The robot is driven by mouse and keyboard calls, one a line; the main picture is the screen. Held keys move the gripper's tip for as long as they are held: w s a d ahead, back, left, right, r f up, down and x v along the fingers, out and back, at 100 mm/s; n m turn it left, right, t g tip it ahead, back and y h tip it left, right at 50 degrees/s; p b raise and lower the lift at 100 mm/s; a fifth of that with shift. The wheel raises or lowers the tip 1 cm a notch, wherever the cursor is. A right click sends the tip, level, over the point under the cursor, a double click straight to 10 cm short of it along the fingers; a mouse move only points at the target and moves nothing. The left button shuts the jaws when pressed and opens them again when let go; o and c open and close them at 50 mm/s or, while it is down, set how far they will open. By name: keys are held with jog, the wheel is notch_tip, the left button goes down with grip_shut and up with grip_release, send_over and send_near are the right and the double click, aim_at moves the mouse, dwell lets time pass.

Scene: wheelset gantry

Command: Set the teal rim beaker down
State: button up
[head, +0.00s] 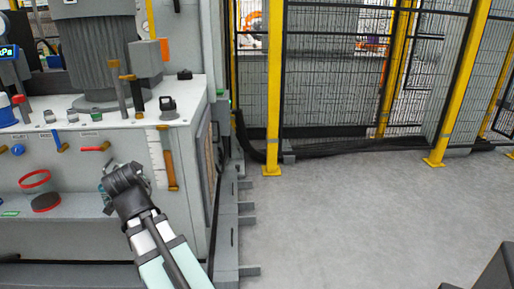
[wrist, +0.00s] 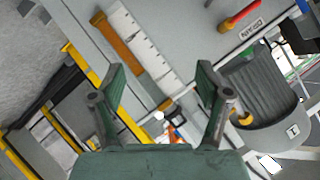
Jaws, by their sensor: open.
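My gripper (head: 112,172) is in front of the grey machine's front ledge, at the lower left of the head view. In the wrist view its two fingers (wrist: 160,70) stand wide apart with nothing visible between them. A small teal edge (head: 102,187) shows just left of my gripper in the head view. It may be part of the teal rim beaker, but my gripper and arm hide most of that spot. I cannot make out the beaker in the wrist view.
A red-rimmed clear container (head: 35,181) and a dark red-rimmed dish (head: 46,203) are left of my gripper. A white scale (head: 157,160) and orange-handled tool (head: 169,165) are on the machine front. Open floor (head: 360,220) lies right, before yellow-posted fencing (head: 274,85).

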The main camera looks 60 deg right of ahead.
jog(key=s+d+r+g+h, duration=0.4)
jog(key=s+r+g, duration=0.15)
jog(key=s, duration=0.65)
jog(key=s+d+r+g+h, duration=0.4)
jog(key=s+r, duration=0.3)
jog(key=s, duration=0.5)
jog(key=s+a+r+m+g+y, duration=0.1)
jog(key=s+a+r+m+g, duration=0.1)
jog(key=s+g, duration=0.3)
jog(key=s+a+r+m+g+y, duration=0.1)
jog(key=s+a+r+m+g, duration=0.1)
jog(key=s, duration=1.1)
notch_tip(320, 180, up, 3)
jog(key=m+g, duration=0.1)
jog(key=g, duration=0.2)
jog(key=shift+s+f+y, duration=0.2)
jog(key=shift+s+y, duration=0.1)
jog(key=shift+s, duration=0.05)
